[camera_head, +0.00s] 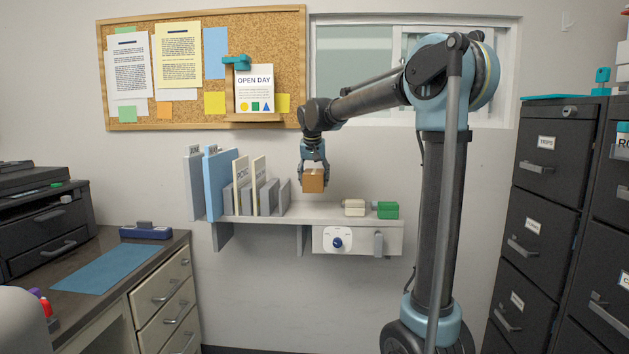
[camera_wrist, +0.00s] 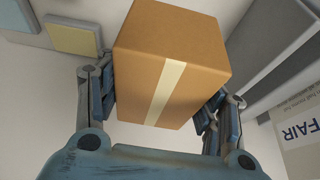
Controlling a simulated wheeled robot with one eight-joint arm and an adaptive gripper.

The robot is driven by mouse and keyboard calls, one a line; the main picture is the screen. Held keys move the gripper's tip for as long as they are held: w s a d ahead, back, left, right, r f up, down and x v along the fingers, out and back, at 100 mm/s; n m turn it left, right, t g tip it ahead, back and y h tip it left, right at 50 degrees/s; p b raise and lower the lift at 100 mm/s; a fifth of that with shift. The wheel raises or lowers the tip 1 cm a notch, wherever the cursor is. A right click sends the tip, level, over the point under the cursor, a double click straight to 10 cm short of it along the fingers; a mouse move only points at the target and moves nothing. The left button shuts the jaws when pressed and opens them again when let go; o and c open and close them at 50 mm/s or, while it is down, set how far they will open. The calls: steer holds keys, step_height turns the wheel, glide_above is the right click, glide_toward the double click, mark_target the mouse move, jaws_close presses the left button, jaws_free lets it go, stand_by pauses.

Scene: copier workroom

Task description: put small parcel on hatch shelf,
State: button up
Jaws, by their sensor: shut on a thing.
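The small parcel is a brown box (camera_head: 313,181) with a pale tape strip. My gripper (camera_head: 313,170) is shut on it and holds it in the air, in front of the wall and above the wall shelf. In the wrist view the parcel (camera_wrist: 172,55) sits between the two fingers (camera_wrist: 163,110), which touch its opposite sides. A sliding-glass hatch window (camera_head: 358,52) is in the wall at upper right, partly hidden behind my arm. A pale ledge (camera_head: 382,120) runs along its lower edge, also partly covered by my arm.
The wall shelf (camera_head: 335,218) bears folders (camera_head: 222,182), grey dividers (camera_head: 268,196), a beige item (camera_head: 354,207) and a green item (camera_head: 388,210). A cork board (camera_head: 210,30) is above. A desk (camera_head: 110,255) is left; dark cabinets (camera_head: 548,170) are right.

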mark_target(313, 173)
steer(key=shift+f, duration=3.8)
steer(key=shift+f, duration=0.25)
steer(key=o, duration=1.4)
steer(key=shift+c, duration=0.2)
steer(key=shift+o, duration=0.3)
steer(key=shift+o, duration=1.3)
steer(key=shift+r, duration=0.1)
steer(key=v, duration=1.1)
steer(key=shift+s+r, duration=0.2)
steer(key=shift+r, duration=0.1)
